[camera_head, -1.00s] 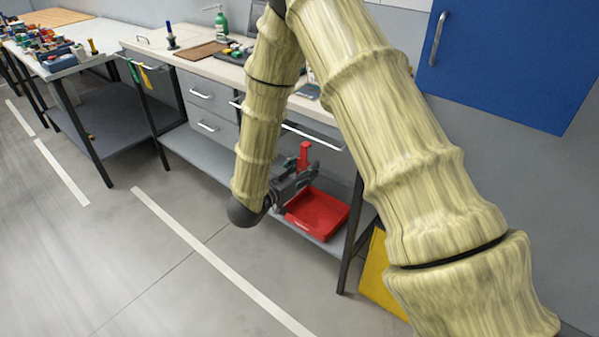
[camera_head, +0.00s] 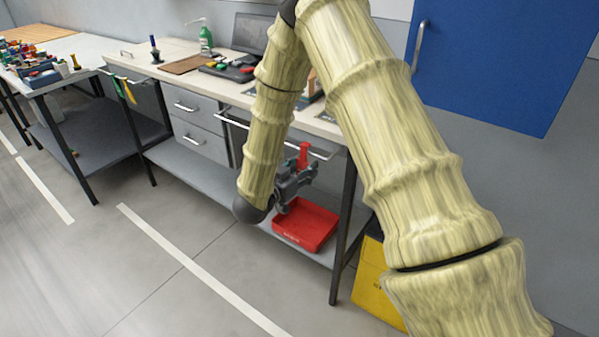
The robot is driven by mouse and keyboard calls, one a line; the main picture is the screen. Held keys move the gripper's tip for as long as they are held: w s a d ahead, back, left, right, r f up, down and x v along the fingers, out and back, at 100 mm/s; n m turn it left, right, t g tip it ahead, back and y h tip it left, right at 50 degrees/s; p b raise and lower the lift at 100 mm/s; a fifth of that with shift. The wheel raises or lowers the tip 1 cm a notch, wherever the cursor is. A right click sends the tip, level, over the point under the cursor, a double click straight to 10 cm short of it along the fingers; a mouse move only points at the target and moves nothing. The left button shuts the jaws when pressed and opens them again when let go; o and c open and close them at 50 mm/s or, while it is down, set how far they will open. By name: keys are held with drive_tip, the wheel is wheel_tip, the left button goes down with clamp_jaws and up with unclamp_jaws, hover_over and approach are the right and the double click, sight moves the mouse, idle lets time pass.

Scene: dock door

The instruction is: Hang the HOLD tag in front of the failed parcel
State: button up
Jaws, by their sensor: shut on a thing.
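My gripper (camera_head: 302,172) is in front of the workbench, above and just behind the red tray on its lower shelf in the picture. It is shut on a small red piece (camera_head: 303,154) that stands up from its fingers. This looks like the HOLD tag, but no lettering can be read. I cannot make out the failed parcel; my arm covers part of the bench top.
The red tray (camera_head: 310,228) lies on the lower shelf. A blue cabinet (camera_head: 490,70) hangs right. Floor at left is clear.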

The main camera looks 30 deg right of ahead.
drive_tip(key=shift+w+d, duration=0.2)
drive_tip(key=shift+d, duration=0.3)
drive_tip(key=shift+f+b, duration=0.4)
drive_tip(key=shift+f, duration=0.4)
drive_tip(key=shift+a, duration=0.1)
drive_tip(key=o, duration=0.9)
drive_tip(key=shift+a, duration=0.1)
